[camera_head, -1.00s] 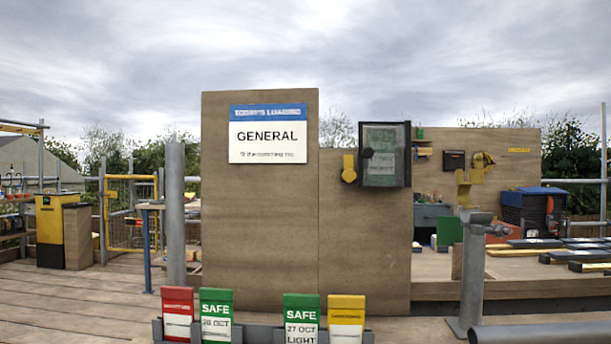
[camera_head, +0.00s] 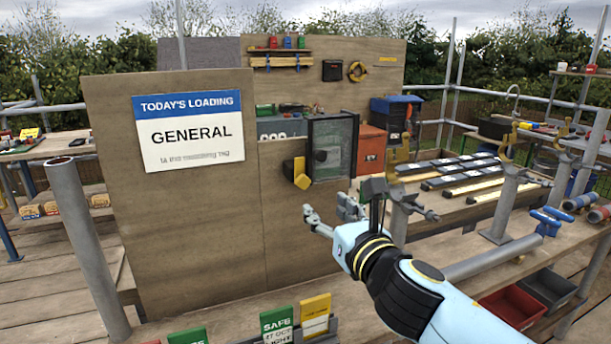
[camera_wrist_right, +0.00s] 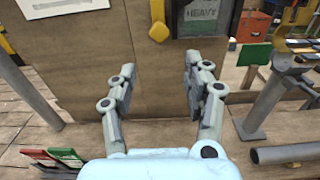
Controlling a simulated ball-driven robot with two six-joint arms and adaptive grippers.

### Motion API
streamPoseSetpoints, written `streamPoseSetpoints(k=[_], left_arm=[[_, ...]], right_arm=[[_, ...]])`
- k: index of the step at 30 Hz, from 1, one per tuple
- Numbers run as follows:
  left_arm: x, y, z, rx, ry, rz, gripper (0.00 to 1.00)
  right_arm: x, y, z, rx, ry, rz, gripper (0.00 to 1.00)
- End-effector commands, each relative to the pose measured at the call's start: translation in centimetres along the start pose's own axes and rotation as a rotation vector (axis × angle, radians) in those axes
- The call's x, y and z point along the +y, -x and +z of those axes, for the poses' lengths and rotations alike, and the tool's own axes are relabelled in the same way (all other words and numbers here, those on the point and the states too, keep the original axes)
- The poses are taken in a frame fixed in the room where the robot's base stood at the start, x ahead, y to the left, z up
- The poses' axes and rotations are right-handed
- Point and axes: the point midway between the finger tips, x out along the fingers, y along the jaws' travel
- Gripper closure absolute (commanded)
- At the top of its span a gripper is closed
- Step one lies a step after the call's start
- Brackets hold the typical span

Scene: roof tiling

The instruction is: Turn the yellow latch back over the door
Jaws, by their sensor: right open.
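The yellow latch (camera_head: 301,173) is on the wooden board, just left of the small dark-framed door (camera_head: 333,148), and does not lie across it. In the right wrist view the latch (camera_wrist_right: 159,25) and part of the door (camera_wrist_right: 204,18) show at the top. My right gripper (camera_head: 330,213) is open and empty, below the latch and in front of the board. Its fingers (camera_wrist_right: 160,80) are spread wide. My left gripper is out of view.
A loading sign (camera_head: 188,131) reading GENERAL is on the board to the left. Coloured cards (camera_head: 278,322) stand along the front. Grey posts (camera_head: 87,240) rise at left and right. A bench with dark tiles (camera_head: 460,170) lies to the right.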

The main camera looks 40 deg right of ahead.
Motion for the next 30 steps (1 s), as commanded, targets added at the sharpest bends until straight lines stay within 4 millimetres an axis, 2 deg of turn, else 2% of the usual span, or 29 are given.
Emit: streamPoseSetpoints(k=[1,3,18,23,30], left_arm=[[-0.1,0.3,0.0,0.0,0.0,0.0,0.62],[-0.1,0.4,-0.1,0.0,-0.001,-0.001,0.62],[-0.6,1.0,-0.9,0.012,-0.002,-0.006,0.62],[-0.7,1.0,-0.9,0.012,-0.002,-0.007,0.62],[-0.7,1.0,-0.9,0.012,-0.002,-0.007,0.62]], right_arm=[[0.1,-0.2,1.0,-0.013,0.022,0.0,0.5],[0.1,-0.7,1.4,-0.022,0.036,0.0,0.5],[0.1,-9.5,1.3,-0.02,0.034,0.0,0.5],[0.1,-10.6,1.3,-0.019,0.033,0.0,0.5],[0.1,-10.8,1.2,-0.018,0.033,0.001,0.5]])
